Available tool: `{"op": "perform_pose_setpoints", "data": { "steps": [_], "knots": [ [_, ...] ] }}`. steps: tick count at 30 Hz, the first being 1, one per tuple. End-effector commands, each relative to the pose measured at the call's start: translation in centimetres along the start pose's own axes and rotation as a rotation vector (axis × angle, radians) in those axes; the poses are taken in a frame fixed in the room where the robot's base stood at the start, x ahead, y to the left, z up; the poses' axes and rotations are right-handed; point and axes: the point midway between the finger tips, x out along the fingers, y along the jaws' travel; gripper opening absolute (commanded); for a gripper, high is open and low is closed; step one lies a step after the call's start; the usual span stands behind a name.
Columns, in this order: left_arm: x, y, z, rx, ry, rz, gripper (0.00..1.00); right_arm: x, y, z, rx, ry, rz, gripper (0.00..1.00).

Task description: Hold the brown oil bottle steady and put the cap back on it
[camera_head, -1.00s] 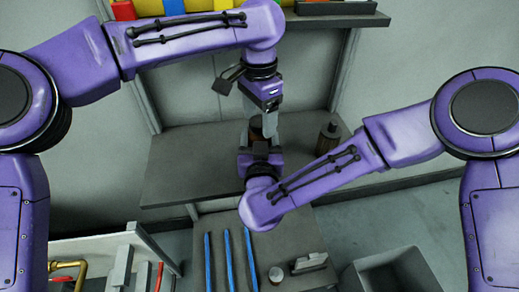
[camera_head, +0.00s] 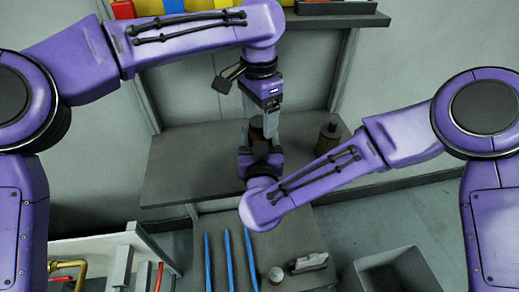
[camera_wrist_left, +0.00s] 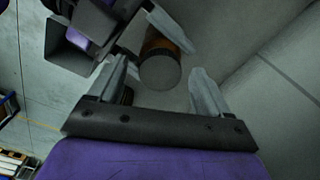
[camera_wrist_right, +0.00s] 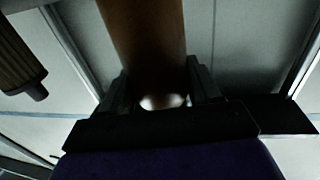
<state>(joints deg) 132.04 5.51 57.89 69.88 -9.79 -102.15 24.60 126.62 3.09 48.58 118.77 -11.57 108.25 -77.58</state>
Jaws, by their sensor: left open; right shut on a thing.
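The brown oil bottle (camera_head: 256,133) stands over the bench between my two grippers. My right gripper (camera_wrist_right: 163,92) is shut on it; its brown body (camera_wrist_right: 145,40) fills the middle of the right wrist view. My left gripper (camera_wrist_left: 162,88) is open and its fingers lie above the bottle, around its end but apart from it. In the left wrist view the brown side of the bottle (camera_wrist_left: 158,42) shows with a grey round end face (camera_wrist_left: 160,73) towards the camera. I cannot tell whether this face is the cap. The bottle's neck is hidden by my grippers in the head view.
A second, dark ribbed bottle (camera_head: 328,137) stands on the bench to the right; it also shows in the right wrist view (camera_wrist_right: 18,58). Blue rods (camera_head: 228,262), a small round jar (camera_head: 276,274) and a grey block (camera_head: 309,262) lie on the lower table. The bench's left part is clear.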

Motion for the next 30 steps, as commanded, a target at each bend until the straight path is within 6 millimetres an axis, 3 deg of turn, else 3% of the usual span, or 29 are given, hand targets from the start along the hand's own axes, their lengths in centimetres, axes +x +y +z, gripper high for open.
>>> {"op": "perform_pose_setpoints", "data": {
  "steps": [15,21,29,30],
  "knots": [
    [-10.1,0.0,-0.1,0.000,0.002,-0.005,0.78,0.0,0.0,0.1,-0.002,-0.002,0.000,0.00],
    [-11.7,0.1,0.0,0.001,0.001,-0.002,0.78,0.0,0.0,0.1,-0.002,-0.002,0.000,0.00],
    [-11.8,0.1,0.0,0.001,0.001,-0.002,0.78,0.0,0.0,0.1,-0.002,-0.002,0.000,0.00],
    [-11.8,0.1,0.0,0.001,0.001,-0.002,0.78,0.0,0.0,0.1,-0.002,-0.002,0.000,0.75]
  ]
}}
